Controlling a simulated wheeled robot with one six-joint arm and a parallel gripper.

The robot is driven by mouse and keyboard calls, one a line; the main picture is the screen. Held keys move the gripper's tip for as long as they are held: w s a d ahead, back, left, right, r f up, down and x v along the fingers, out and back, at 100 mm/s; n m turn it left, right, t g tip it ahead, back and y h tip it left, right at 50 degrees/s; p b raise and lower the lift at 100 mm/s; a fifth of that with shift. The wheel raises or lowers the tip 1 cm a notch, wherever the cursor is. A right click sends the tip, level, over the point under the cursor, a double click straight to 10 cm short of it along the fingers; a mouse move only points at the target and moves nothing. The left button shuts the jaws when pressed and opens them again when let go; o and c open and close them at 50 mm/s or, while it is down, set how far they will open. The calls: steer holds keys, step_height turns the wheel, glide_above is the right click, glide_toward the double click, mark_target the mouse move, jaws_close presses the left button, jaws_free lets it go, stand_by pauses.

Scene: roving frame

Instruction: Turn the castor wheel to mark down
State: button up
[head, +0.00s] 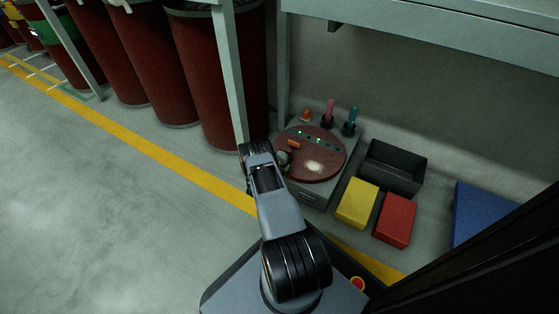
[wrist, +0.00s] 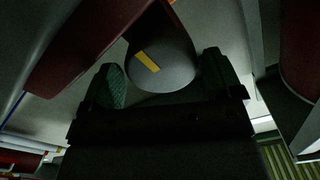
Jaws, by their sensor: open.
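The castor wheel (wrist: 172,72) is a grey rounded disc with a short yellow mark (wrist: 147,61) on its face. The mark slants from upper left to lower right in the wrist view; I cannot tell which way it points in the room. My gripper (wrist: 160,62) is open, with one green finger on each side of the wheel and a gap visible at the left finger. I cannot tell whether the right finger touches. In the head view a small grey round part (head: 283,157), apparently the wheel, sits beside the end of my arm, partly hidden.
A grey box with a dark red round top (head: 327,149) stands under a bench. Orange, pink and teal handles (head: 349,124) stand behind it. A black open bin (head: 402,157), a yellow block (head: 357,203) and a red block (head: 396,221) lie right. A bench leg (head: 230,75) rises close behind my arm.

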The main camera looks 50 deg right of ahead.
steer(key=p+v, duration=0.3)
steer(key=v, duration=0.9)
steer(key=shift+a+p, duration=0.3)
steer(key=shift+p, duration=0.1)
